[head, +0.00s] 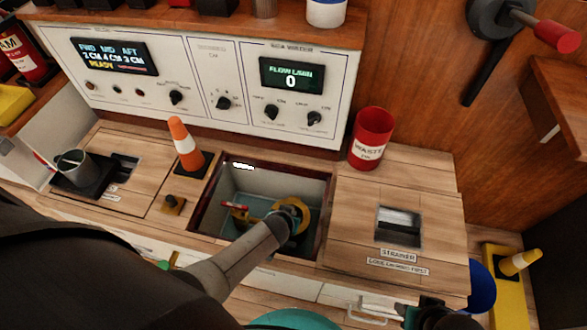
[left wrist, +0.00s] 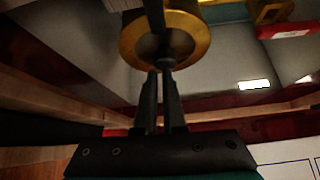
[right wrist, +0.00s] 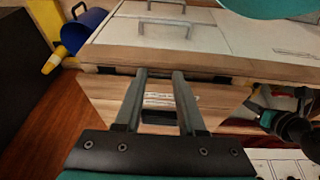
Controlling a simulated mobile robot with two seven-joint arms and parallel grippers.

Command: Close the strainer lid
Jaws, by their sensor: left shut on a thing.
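The strainer lid (head: 365,235) is a wooden panel with a recessed metal pull (head: 399,226) and a "STRAINER" label. It lies flat at the right of the open hatch (head: 328,215), leaving the hatch uncovered. My left arm reaches down into the hatch. A brass ring (head: 304,212) sits there, also seen in the left wrist view (left wrist: 128,42). My left gripper (left wrist: 160,72) is shut on a thin dark stem at this ring; its fingertips are partly hidden in the head view. My right gripper (right wrist: 157,72) is open and empty, in front of the wooden counter front.
A red waste can (head: 372,140) stands behind the lid. An orange cone (head: 184,145) stands left of the hatch, and a grey cup (head: 72,165) farther left. A red-handled valve (head: 236,207) is inside the hatch. A blue bucket (head: 482,285) is at the right.

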